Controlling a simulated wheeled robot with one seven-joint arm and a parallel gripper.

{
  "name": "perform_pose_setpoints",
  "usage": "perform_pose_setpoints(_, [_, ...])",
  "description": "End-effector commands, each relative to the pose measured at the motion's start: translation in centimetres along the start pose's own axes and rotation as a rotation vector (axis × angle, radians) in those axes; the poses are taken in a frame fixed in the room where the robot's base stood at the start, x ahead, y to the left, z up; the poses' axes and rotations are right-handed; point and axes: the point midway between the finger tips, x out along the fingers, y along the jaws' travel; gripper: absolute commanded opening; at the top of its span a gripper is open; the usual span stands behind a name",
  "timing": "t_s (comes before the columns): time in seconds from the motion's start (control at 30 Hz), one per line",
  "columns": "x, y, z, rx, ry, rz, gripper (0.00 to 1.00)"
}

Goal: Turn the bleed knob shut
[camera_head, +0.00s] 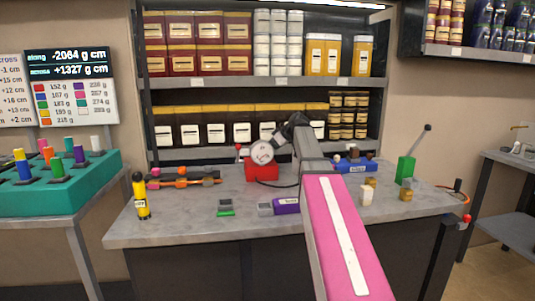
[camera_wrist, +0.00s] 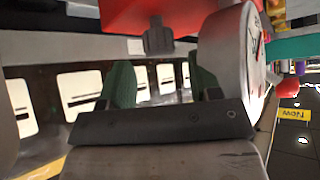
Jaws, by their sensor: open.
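The red vacuum pump (camera_head: 262,173) stands on the grey bench, with a round white-faced gauge (camera_head: 262,153) on it. In the wrist view, the red body (camera_wrist: 150,14) is at the top and the gauge (camera_wrist: 231,50) is at right, close to one finger. A small dark grey knob-like part (camera_wrist: 157,38) lies ahead of the gap between my fingers; it looks like the bleed knob, but I cannot be sure. My gripper (camera_wrist: 163,82) is open, its green fingers apart with nothing between them.
Shelves of jars and boxes (camera_head: 260,83) rise behind the bench (camera_head: 180,232). The bench's front left is mostly clear.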

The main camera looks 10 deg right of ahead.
Motion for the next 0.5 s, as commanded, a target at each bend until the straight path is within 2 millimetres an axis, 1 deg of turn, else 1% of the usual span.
perform_pose_setpoints(0.03, [0.9,0.0,0.0,0.0,-0.001,-0.001,0.58])
perform_pose_setpoints(0.2, [2.8,0.1,0.0,0.0,-0.001,0.0,0.58])
perform_pose_setpoints(0.33, [3.5,0.0,0.0,0.0,0.0,0.001,0.58])
perform_pose_setpoints(0.5, [3.7,0.0,0.0,0.0,0.0,0.001,0.58])
